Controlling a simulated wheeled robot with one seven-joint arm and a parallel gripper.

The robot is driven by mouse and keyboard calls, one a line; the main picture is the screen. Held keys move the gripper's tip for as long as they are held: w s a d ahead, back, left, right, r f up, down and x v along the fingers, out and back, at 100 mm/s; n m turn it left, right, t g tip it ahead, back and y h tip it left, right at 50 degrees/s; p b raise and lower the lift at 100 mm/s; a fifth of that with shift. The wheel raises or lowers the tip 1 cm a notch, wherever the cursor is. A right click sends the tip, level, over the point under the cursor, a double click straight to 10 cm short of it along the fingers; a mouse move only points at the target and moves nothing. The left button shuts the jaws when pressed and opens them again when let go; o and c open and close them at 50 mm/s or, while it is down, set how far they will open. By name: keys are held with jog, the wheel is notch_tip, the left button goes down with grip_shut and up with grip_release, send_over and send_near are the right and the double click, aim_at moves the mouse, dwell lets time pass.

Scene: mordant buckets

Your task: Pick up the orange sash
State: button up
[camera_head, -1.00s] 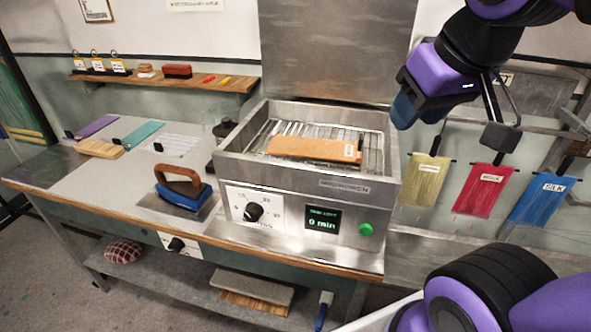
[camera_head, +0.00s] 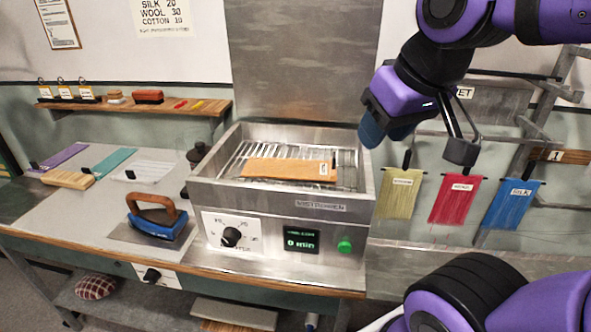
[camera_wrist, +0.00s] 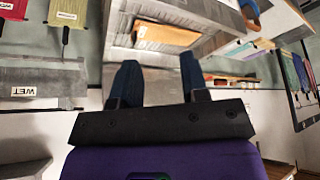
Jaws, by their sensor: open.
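The orange sash (camera_head: 290,169) lies flat on the wire rack inside the open metal steamer (camera_head: 290,208), with a small white label near its right end. In the wrist view the sash (camera_wrist: 165,34) shows beyond the fingertips, in the upper middle. My gripper (camera_head: 386,130) is above and to the right of the steamer, apart from the sash. In the wrist view its two blue fingers (camera_wrist: 158,80) are spread with nothing between them.
Olive, red and blue sashes (camera_head: 456,198) hang on a rack at the right. A blue iron (camera_head: 158,215) stands left of the steamer. Purple, teal and white strips (camera_head: 110,160) lie on the table. The steamer's tall raised lid (camera_head: 300,60) stands behind it.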

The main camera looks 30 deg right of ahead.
jog(key=shift+w, duration=0.1)
jog(key=m+g, duration=0.5)
jog(key=m, duration=0.1)
send_over(334, 155)
notch_tip(334, 155, down, 10)
jog(key=f, duration=0.1)
jog(key=shift+w+a+f, duration=0.1)
jog(key=shift+a, duration=0.05)
jog(key=f, duration=1)
jog(key=shift+d, duration=0.2)
grip_shut()
